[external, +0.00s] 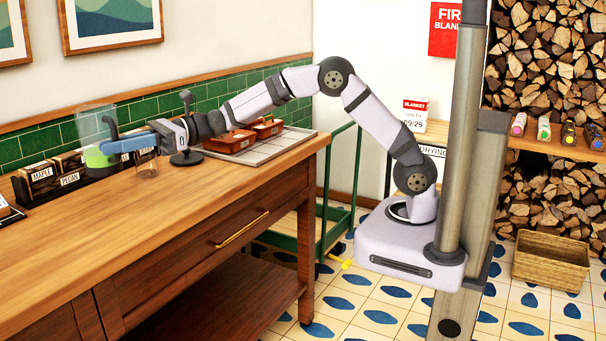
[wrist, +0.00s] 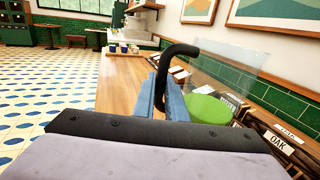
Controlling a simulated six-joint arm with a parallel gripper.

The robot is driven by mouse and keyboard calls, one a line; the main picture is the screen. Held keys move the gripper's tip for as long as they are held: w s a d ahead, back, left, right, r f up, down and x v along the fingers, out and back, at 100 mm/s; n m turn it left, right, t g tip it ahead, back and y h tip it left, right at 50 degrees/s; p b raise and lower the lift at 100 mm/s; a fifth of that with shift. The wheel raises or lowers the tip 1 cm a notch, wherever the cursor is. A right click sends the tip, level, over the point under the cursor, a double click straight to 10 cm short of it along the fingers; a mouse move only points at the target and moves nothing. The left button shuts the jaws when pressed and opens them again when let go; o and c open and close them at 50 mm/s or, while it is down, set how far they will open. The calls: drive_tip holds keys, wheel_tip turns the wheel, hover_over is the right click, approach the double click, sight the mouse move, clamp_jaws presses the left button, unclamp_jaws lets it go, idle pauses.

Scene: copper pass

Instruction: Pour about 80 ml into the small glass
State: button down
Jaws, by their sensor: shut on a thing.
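A clear pitcher (external: 93,124) with bright green liquid (external: 98,158) in its lower part is held over the counter at the left. It looks close to upright in the external view. My gripper (external: 118,146) has its blue fingers shut on the pitcher's black handle. In the wrist view the handle (wrist: 176,58) rises between the fingers, with the clear wall (wrist: 228,62) and green liquid (wrist: 208,109) beyond it.
Dark wooden boxes labelled MAPLE (external: 42,174) and PECAN line the wall behind the pitcher. A black stand with a round base (external: 187,158) is close to my wrist. A pale tray (external: 262,150) with reddish-brown containers lies farther right. The front of the counter (external: 150,220) is clear.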

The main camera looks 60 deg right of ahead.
drive_tip(key=shift+s+d+r+b, duration=0.1)
drive_tip(key=shift+d+r+b, duration=0.2)
drive_tip(key=shift+b, duration=0.4)
drive_tip(key=s+d+b, duration=0.1)
drive_tip(key=b, duration=0.1)
drive_tip(key=d+r+b, duration=0.1)
drive_tip(key=b, duration=0.2)
drive_tip(key=shift+s+d+r+t, duration=0.15)
drive_tip(key=shift+s+d+t, duration=0.15)
drive_tip(key=shift+s, duration=0.1)
drive_tip(key=s+d+f+t+b, duration=0.1)
drive_tip(key=d+f+b, duration=0.1)
drive_tip(key=f, duration=0.1)
drive_tip(key=s+d+f+m+t+h+b, duration=0.1)
drive_tip(key=s+d+f+b, duration=0.1)
drive_tip(key=f, duration=0.1)
drive_tip(key=s+d+f+m+t+b, duration=0.1)
drive_tip(key=d+f+b, duration=0.1)
drive_tip(key=f+b, duration=0.1)
drive_tip(key=shift+s+d+h, duration=0.3)
drive_tip(key=shift+h, duration=0.1)
drive_tip(key=shift+w+d+f+m, duration=0.15)
drive_tip(key=shift+w+f+m, duration=0.05)
drive_tip(key=shift+w+m, duration=0.1)
drive_tip(key=shift+r, duration=0.1)
